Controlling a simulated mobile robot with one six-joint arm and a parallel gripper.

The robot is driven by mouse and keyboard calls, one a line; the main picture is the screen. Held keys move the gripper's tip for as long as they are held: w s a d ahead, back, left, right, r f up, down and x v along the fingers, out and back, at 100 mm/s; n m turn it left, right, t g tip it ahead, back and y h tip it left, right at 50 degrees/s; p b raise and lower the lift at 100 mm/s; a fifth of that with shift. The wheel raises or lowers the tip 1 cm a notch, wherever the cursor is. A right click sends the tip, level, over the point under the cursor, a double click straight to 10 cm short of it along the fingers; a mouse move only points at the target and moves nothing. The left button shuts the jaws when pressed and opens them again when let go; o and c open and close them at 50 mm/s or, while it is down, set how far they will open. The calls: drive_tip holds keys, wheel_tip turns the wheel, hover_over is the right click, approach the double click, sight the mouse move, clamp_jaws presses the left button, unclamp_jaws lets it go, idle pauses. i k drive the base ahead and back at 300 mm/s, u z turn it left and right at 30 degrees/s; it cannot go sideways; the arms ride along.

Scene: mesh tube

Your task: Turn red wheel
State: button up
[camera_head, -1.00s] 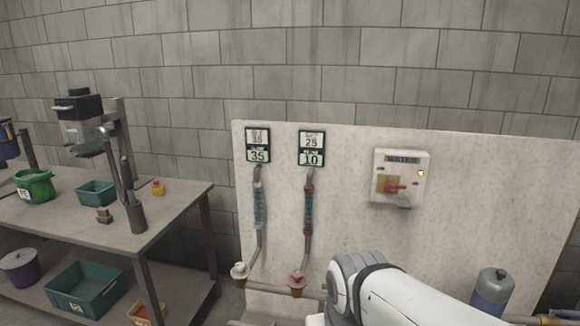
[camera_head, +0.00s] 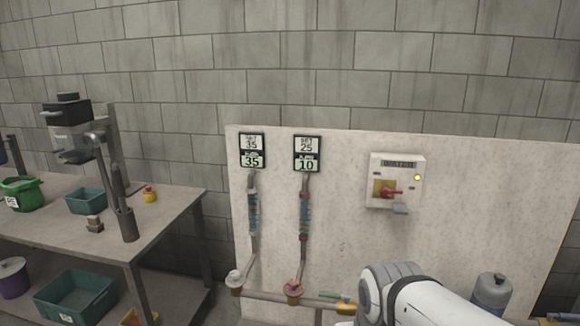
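The red wheel (camera_head: 293,288) is a small round handwheel low on the pale panel, at the foot of the right-hand pipe. The display above that pipe (camera_head: 306,153) reads SET 25 over 10. A white wheel (camera_head: 235,279) sits to its left under a second pipe, whose display (camera_head: 251,151) reads SET 35 over 35. My white arm comes in from the bottom right, and its rounded joint is right of the red wheel, apart from it in the picture. My gripper is not in view.
A wall box (camera_head: 396,181) carries a red handle on a yellow plate and a lit yellow lamp. A grey cylinder (camera_head: 491,293) stands at the lower right. A small yellow part (camera_head: 346,308) shows beside my arm. A workbench (camera_head: 150,216) with bins stands left.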

sight(292, 289)
drive_tip(key=i, duration=0.95)
